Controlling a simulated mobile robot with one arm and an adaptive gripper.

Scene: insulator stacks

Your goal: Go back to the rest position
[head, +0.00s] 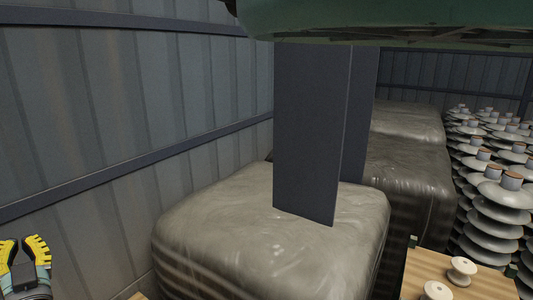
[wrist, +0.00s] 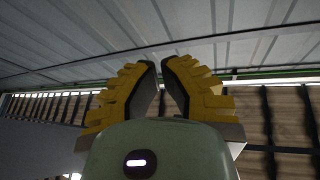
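My gripper (head: 25,241) shows at the bottom left corner of the head view, with yellow ridged fingers. It is off to the left of the wrapped load and apart from it. In the wrist view my gripper (wrist: 161,63) has its two fingertips close together, with a narrow gap that looks empty. I see no object held between the fingers. I cannot tell from this angle whether they are fully shut or partly open.
Insulator stacks (head: 500,215) stand at the right. A wooden board (head: 440,275) carries small pale spools (head: 462,270). A corrugated wall (head: 130,110) closes the left side.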

